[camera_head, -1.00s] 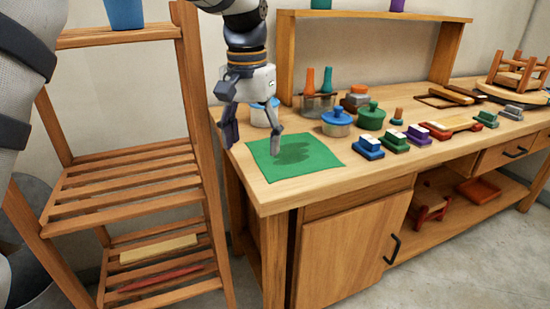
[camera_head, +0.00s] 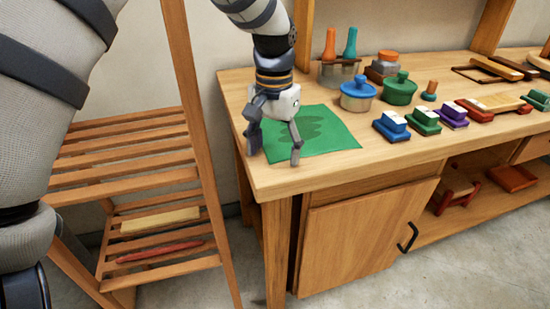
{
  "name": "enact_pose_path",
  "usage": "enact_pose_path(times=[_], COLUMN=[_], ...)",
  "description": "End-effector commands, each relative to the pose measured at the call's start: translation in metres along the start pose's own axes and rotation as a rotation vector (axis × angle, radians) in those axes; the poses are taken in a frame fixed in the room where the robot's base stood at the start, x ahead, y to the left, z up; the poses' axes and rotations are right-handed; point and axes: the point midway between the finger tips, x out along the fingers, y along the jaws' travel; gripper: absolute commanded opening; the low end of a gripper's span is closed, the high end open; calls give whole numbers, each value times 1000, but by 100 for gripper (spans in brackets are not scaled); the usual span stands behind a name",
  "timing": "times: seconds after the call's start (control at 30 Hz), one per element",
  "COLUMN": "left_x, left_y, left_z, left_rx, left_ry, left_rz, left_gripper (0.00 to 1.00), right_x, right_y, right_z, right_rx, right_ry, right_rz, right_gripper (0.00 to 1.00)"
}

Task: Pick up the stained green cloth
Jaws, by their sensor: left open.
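The green cloth (camera_head: 328,132) lies flat on the left end of the wooden workbench (camera_head: 290,183), with a darker green stain in its middle. My left gripper (camera_head: 273,158) is open and points down over the cloth's left part. One finger is at the cloth's left edge and the other is over its near part. I cannot tell whether the fingertips touch the cloth. My right gripper is not in view.
A slatted wooden rack (camera_head: 130,150) stands left of the bench. Bare bench top lies in front of the cloth.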

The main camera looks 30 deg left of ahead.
Motion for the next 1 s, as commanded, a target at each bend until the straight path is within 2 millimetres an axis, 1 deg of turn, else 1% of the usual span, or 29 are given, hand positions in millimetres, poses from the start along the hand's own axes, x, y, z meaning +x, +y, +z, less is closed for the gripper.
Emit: enact_pose_path(times=[0.37, 0.5, 1.0], left_x=[2, 6, 8], left_y=[0, 0, 1], left_z=[0, 0, 1], left_rx=[0, 0, 0], left_ry=[-1, -2, -7], left_rz=[0, 0, 1], left_gripper=[67, 67, 10], right_x=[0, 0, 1], right_y=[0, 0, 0], right_z=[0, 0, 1], right_rx=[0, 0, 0], right_ry=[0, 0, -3], right_rz=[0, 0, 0], right_gripper=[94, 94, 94])
